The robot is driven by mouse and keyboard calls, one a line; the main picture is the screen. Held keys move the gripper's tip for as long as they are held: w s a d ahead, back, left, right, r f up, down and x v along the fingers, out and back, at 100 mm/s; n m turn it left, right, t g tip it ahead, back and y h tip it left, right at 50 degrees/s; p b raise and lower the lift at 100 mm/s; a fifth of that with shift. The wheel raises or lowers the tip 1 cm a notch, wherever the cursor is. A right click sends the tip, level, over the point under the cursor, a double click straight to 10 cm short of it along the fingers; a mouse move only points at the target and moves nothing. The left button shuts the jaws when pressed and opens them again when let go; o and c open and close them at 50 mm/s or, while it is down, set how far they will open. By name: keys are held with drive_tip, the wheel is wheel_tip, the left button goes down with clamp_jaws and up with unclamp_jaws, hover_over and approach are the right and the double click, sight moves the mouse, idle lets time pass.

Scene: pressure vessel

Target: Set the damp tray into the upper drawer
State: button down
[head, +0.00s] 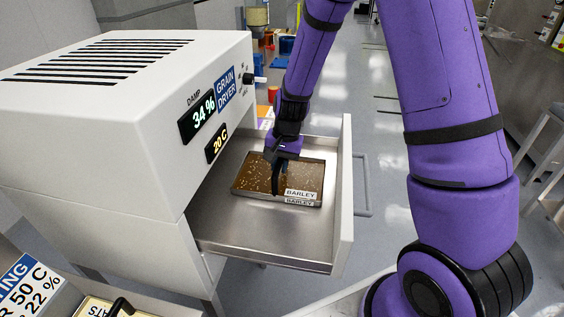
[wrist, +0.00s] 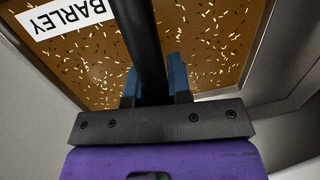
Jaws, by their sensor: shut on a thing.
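The damp tray (head: 258,176) is a shallow metal tray of brown grain labelled BARLEY. It lies in the open upper drawer (head: 262,236) of the white grain dryer, within the drawer's walls; whether it rests fully on the floor is hard to tell. My gripper (head: 279,178) reaches down over the middle of the tray and is shut on its dark handle. In the wrist view the tray (wrist: 205,40) fills most of the picture, with the black handle (wrist: 140,40) between the blue fingers. The fingertips are partly hidden.
The grain dryer (head: 110,130) stands at left, its displays reading damp 34 % and 20 C. The drawer's white front panel (head: 345,195) has a bar handle (head: 362,185) on its outer side. At lower left is another labelled container with a black handle (head: 119,306).

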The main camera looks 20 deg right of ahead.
sight(286, 175)
drive_tip(key=shift+f, duration=0.1)
drive_tip(key=c, duration=1.1)
unclamp_jaws()
drive_tip(key=shift+o, duration=0.2)
drive_tip(key=s+d+r+n+t, duration=0.1)
drive_tip(key=s+d+r, duration=0.15)
drive_tip(key=r, duration=0.75)
drive_tip(key=s+d+r+n, duration=0.1)
drive_tip(key=s+r, duration=0.2)
drive_tip(key=r, duration=0.8)
drive_tip(key=s+d+r+n+t+h, duration=0.1)
drive_tip(key=s+r, duration=0.4)
drive_tip(key=s, duration=0.5)
drive_tip(key=s+d+r+n+t+h, duration=0.1)
drive_tip(key=s+r+n+t, duration=0.2)
drive_tip(key=s, duration=0.8)
wheel_tip(286, 175, up, 2)
drive_tip(key=shift+d+r+n, duration=0.15)
drive_tip(key=shift+d+n, duration=0.15)
drive_tip(key=shift+d, duration=0.05)
